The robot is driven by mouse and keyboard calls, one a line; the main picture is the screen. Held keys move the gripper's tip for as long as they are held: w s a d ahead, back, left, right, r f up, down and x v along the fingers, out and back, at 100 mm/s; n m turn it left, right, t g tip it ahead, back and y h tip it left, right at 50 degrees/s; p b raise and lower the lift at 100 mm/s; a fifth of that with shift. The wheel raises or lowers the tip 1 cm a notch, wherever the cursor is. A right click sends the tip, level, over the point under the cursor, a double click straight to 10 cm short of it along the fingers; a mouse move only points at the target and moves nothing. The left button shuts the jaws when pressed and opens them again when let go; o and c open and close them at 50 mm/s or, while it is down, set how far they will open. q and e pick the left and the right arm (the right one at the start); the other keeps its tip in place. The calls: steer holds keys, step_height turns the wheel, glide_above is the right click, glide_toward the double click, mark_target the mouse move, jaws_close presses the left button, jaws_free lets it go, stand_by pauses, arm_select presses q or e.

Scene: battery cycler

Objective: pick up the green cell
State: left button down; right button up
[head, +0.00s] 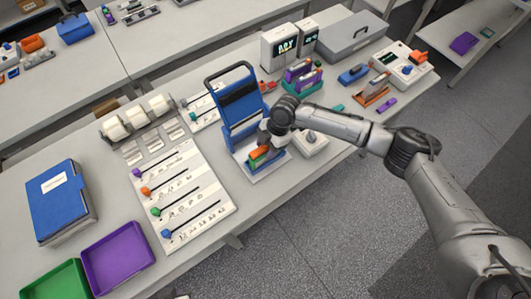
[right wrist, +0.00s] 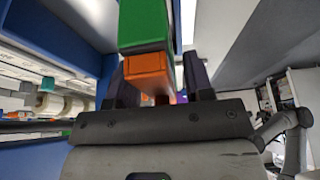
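A green cell (head: 265,159) and an orange cell (head: 257,153) lie close together in the blue-framed fixture (head: 240,108) at the middle of the table. Both also show in the right wrist view, the green cell (right wrist: 143,24) at the top and the orange cell (right wrist: 148,72) below it. My right gripper (right wrist: 155,75) is at the fixture, with its two dark fingers apart on either side of the orange cell. A gap shows between the orange cell and the right-hand finger. The fingertips are partly hidden in the head view. My left gripper is not in view.
A white board with coloured knobs (head: 188,198) lies left of the fixture. A blue binder (head: 60,203), a purple tray (head: 117,257) and a green tray (head: 55,280) are further left. A white device (head: 311,143) stands close right of the fixture. Racks with purple cells (head: 298,72) stand behind.

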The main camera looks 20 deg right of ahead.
jaws_close()
steer(key=shift+r, duration=0.1)
stand_by(0.4)
